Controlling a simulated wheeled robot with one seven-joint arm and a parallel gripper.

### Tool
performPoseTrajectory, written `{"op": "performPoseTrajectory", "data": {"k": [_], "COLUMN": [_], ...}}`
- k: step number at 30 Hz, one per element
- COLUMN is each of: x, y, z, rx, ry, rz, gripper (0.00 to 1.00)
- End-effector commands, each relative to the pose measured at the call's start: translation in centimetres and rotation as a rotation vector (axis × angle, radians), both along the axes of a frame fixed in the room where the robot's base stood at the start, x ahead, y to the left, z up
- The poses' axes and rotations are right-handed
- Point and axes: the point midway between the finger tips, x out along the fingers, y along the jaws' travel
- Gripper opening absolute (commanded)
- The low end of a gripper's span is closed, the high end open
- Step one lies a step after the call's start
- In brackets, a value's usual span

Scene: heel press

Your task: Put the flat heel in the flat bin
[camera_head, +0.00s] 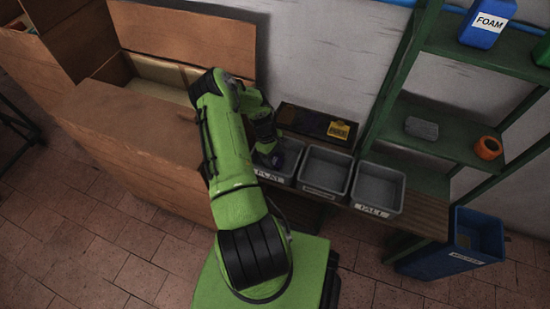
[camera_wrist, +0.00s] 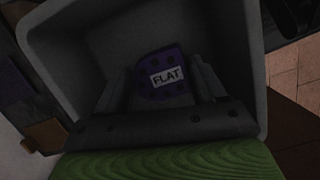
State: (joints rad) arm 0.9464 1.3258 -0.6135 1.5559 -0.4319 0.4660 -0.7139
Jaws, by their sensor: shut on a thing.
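The flat heel (camera_wrist: 158,88) is a dark purple piece with a white label reading FLAT in the wrist view. My gripper (camera_wrist: 163,85) is shut on it, with a finger on each side. Both are over or inside the grey flat bin (camera_wrist: 85,60), whose walls surround them in the wrist view. In the head view the flat bin (camera_head: 284,182) is the leftmost of three grey bins, its label partly covered by my arm. The heel shows as a small purple patch (camera_head: 289,157) at that bin. I cannot tell whether the heel touches the bin's floor.
A middle bin (camera_head: 325,171) and a bin labelled TALL (camera_head: 378,187) stand to the right on the wooden bench (camera_head: 425,212). A dark tray with a yellow tag (camera_head: 339,130) lies behind them. A large wooden crate (camera_head: 150,125) is at left, green shelves (camera_head: 455,147) at right.

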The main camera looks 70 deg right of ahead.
Motion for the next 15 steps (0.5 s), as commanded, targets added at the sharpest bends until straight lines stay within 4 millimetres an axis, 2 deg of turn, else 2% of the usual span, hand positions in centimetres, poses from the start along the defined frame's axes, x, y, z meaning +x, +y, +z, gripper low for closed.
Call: {"op": "performPoseTrajectory", "data": {"k": [3,4,9,15], "x": [0.0,0.0,0.0,0.0], "y": [0.02,0.02,0.02,0.02], "z": [-0.27,-0.3,-0.17,-0.16], "rx": [0.0,0.0,0.0,0.001], "ry": [0.001,0.001,0.001,0.001], "rz": [0.0,0.0,0.0,0.001], "gripper": [0.39,0.71,0.96,0.96]}}
